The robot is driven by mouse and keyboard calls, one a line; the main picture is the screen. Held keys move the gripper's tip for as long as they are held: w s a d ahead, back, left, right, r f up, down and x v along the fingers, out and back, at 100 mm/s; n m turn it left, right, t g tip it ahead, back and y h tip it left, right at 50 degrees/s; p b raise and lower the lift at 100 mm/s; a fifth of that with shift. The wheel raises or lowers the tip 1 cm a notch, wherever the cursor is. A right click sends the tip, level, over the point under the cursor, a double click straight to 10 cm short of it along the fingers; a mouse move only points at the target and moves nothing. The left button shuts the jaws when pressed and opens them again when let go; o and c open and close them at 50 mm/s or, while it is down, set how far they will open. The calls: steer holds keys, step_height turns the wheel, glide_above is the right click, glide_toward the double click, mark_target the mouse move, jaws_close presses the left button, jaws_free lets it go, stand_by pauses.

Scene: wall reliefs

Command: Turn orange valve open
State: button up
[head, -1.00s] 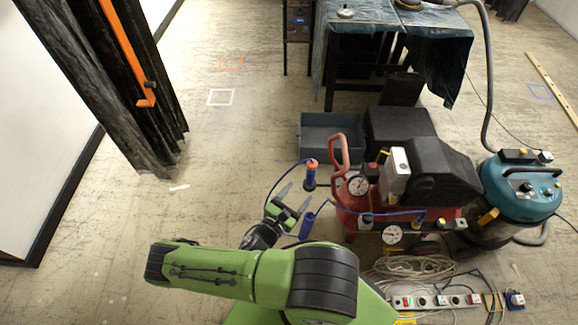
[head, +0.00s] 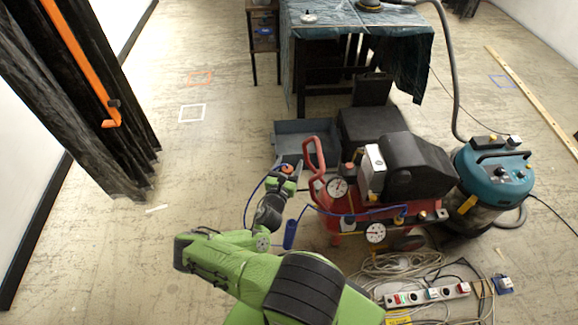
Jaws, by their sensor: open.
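The orange valve (head: 287,168) is a small orange piece at the end of a thin blue hose, left of the red compressor (head: 312,152). My gripper (head: 288,165) is open, with its fingers pointing away from me at the orange valve. The orange part shows between or just behind the fingers; I cannot tell whether they touch it. The valve's dark lower body is hidden behind my gripper.
A blue cylinder (head: 291,233) hangs on the hose beside my wrist. Gauges, coiled cables and a power strip (head: 428,295) lie to the right. A teal vacuum (head: 492,180) stands further right.

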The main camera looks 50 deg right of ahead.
steer(key=shift+d, duration=0.15)
steer(key=c, duration=1)
